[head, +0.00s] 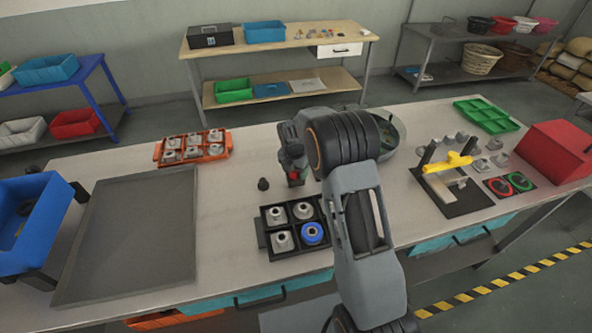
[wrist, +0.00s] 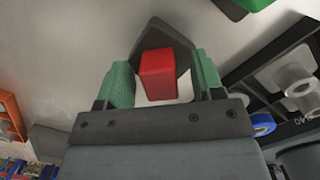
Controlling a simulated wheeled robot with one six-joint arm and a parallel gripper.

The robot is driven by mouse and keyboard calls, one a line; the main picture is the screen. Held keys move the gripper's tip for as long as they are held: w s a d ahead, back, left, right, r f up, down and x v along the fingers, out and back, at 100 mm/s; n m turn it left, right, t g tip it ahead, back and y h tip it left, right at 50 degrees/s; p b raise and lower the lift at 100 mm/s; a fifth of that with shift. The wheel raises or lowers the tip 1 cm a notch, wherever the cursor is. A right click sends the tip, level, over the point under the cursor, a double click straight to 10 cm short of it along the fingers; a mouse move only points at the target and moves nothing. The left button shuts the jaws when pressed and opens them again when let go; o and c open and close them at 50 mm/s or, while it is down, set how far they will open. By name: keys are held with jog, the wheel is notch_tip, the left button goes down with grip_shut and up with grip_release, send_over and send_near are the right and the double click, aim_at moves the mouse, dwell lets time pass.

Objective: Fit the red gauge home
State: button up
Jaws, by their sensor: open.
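A red block (wrist: 158,75), which looks like the red gauge, stands on a dark grey angular base (wrist: 180,38) in the wrist view. My gripper (wrist: 162,62) is open, with a green finger on either side of the block and a gap at each side. In the head view my gripper (head: 293,163) is low over the middle of the bench, behind the dark compartment tray (head: 262,239). A small patch of red (head: 294,176) shows at its tips; the rest of the gauge is hidden there. I cannot see a seat for it clearly.
The dark tray holds grey fittings and a blue ring (head: 313,233).

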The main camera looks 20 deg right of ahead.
notch_tip(320, 180, up, 14)
jog(key=s+a+b, duration=0.1)
jog(key=b, duration=0.1)
dwell(0.4)
jog(key=shift+s+a+f, duration=0.1)
jog(key=shift+f, duration=0.05)
jog(key=s+d+r+m+t+y, duration=0.1)
jog(key=s+r+m+t, duration=0.2)
jog(key=s+m, duration=2.3)
jog(key=shift+s+d+m, duration=0.2)
jog(key=shift+s+m, duration=0.15)
jog(key=shift+m, duration=0.15)
